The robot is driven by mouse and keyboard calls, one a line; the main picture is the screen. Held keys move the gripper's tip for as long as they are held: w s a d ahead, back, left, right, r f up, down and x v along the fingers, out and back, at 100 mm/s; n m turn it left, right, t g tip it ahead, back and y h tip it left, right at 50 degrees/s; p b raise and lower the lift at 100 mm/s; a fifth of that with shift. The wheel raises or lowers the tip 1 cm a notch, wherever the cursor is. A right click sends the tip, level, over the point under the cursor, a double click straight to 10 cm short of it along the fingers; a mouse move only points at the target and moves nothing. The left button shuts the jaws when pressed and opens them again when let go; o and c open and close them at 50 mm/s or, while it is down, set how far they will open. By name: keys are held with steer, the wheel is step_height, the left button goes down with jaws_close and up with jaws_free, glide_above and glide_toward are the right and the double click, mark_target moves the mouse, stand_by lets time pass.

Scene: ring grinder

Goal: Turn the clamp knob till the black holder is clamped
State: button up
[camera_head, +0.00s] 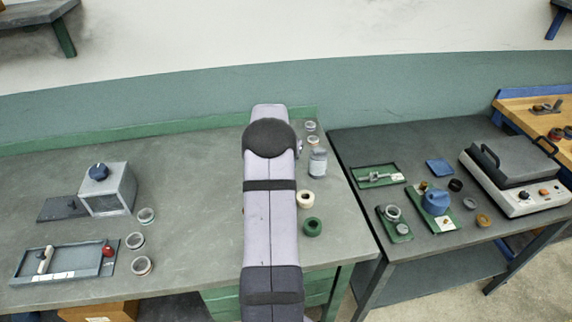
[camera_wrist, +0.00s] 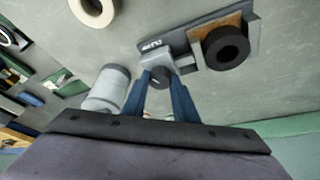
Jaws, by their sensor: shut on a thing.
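In the wrist view, my gripper (camera_wrist: 160,84) has its two blue fingers shut on the dark clamp knob (camera_wrist: 160,75). The knob sits at the end of a grey clamp block (camera_wrist: 155,58) with a dark label. The black holder (camera_wrist: 226,47), a round black piece with a central opening, sits on a brown and grey base beside the block. I cannot tell whether the clamp presses on the holder. In the head view my arm hides the gripper, knob and holder.
A grey-white jar (camera_wrist: 107,88) stands close to my fingers; it also shows in the head view (camera_head: 318,162). A grey box with a blue knob (camera_head: 107,190) stands left.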

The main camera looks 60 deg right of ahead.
steer(key=o, duration=1.1)
steer(key=shift+c, duration=0.2)
steer(key=shift+r, duration=0.15)
steer(key=b+v, duration=0.2)
steer(key=v, duration=0.5)
steer(key=shift+b, duration=0.35)
steer(key=shift+a, duration=0.1)
